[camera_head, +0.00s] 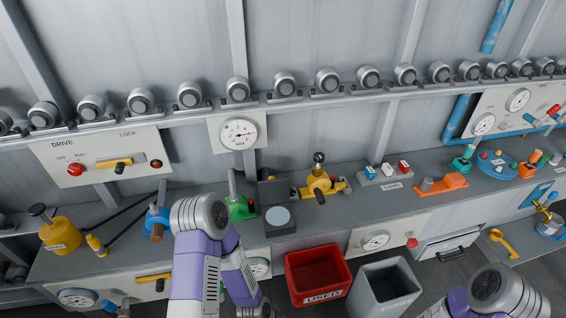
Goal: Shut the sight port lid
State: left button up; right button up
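The sight port (280,228) is a dark block with a pale round glass on top, on the bench just right of my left arm. Its dark square lid (273,192) stands up at the back edge of the block, open, and the glass is uncovered. My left arm is in front of the bench, its forearm running down out of the bottom edge. My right arm shows only in part at the bottom right. Neither gripper shows.
A green valve (240,208) stands close left of the sight port, and a yellow valve device (319,184) stands to its right. A red bin (317,276) and a grey bin (385,287) stand below the bench front. A pressure gauge (239,133) hangs above.

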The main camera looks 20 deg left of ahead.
aim_at(272, 191)
jog(key=i, duration=0.35)
jog(key=u, duration=0.95)
